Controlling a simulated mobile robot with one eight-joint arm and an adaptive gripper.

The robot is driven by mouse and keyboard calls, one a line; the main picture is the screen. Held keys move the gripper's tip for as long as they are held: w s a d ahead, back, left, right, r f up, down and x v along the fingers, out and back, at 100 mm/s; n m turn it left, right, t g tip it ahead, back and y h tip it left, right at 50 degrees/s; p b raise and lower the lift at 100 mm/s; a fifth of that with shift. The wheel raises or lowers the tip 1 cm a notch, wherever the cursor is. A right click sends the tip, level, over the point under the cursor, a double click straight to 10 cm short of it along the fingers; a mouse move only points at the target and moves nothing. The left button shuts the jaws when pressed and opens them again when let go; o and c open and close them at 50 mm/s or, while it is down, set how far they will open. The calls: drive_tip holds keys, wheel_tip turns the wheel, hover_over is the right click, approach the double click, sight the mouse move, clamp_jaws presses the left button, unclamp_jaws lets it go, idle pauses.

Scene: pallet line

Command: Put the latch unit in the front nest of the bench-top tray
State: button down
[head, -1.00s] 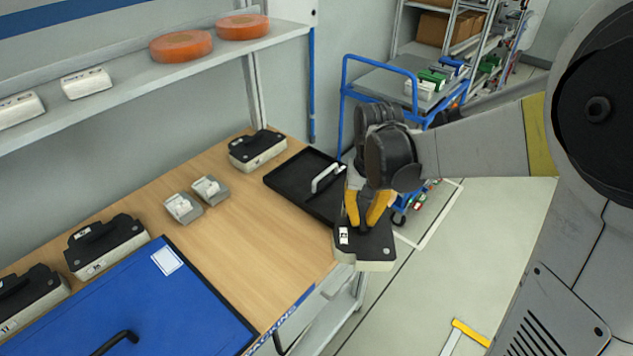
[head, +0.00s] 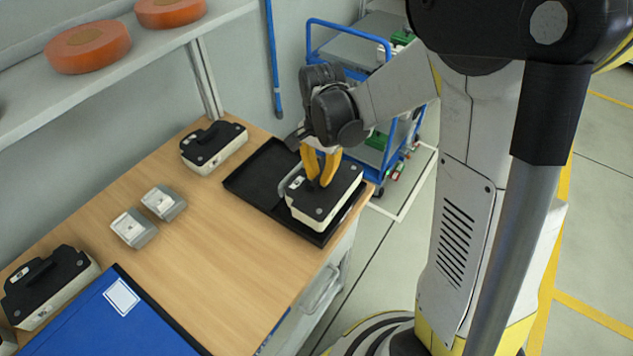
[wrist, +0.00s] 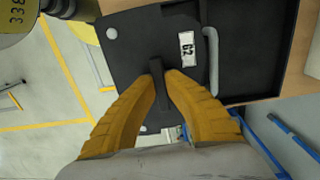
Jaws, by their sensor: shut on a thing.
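The latch unit (head: 324,194) is a cream box with a black top, a white label and a raised black grip. My gripper (head: 322,183) is shut on that grip, with a yellow finger on each side. The wrist view shows the fingers (wrist: 162,80) pinching the grip of the unit (wrist: 135,45). The black bench-top tray (head: 250,180) lies at the bench's right end. The unit is over its front part and hides the front nest. I cannot tell whether it rests in the nest or hangs just above. The tray's back part looks empty, also in the wrist view (wrist: 255,50).
Another black-topped unit (head: 214,147) stands just behind the tray, left. Two small grey-white blocks (head: 148,215), another unit (head: 45,285) and a blue panel (head: 95,325) lie farther left. A shelf (head: 120,70) hangs above the back. A blue trolley (head: 350,35) stands beyond the bench.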

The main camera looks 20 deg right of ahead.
sight(319, 186)
drive_tip(key=shift+w+f+b, duration=0.15)
drive_tip(key=shift+f+b, duration=0.6)
drive_tip(key=shift+f, duration=1.3)
drive_tip(key=shift+f, duration=0.1)
drive_tip(key=c, duration=1.6)
unclamp_jaws()
drive_tip(key=r+p, duration=0.2)
drive_tip(key=r, duration=0.4)
drive_tip(key=r+p, duration=0.1)
drive_tip(key=r, duration=0.5)
drive_tip(key=shift+w+d+r+p, duration=0.1)
drive_tip(key=shift+w+d+p, duration=0.1)
drive_tip(key=shift+p, duration=0.2)
drive_tip(key=shift+s+r+n+t, duration=1.3)
drive_tip(key=shift+s+r+n, duration=0.4)
drive_tip(key=shift+s, duration=0.45)
drive_tip(key=shift+s+r+n+t, duration=1.35)
drive_tip(key=shift+s+n, duration=0.55)
drive_tip(key=shift+s, duration=0.3)
drive_tip(key=shift+s+r+n+t, duration=1.25)
drive_tip(key=shift+s+r+n, duration=0.45)
drive_tip(key=shift+s, duration=0.45)
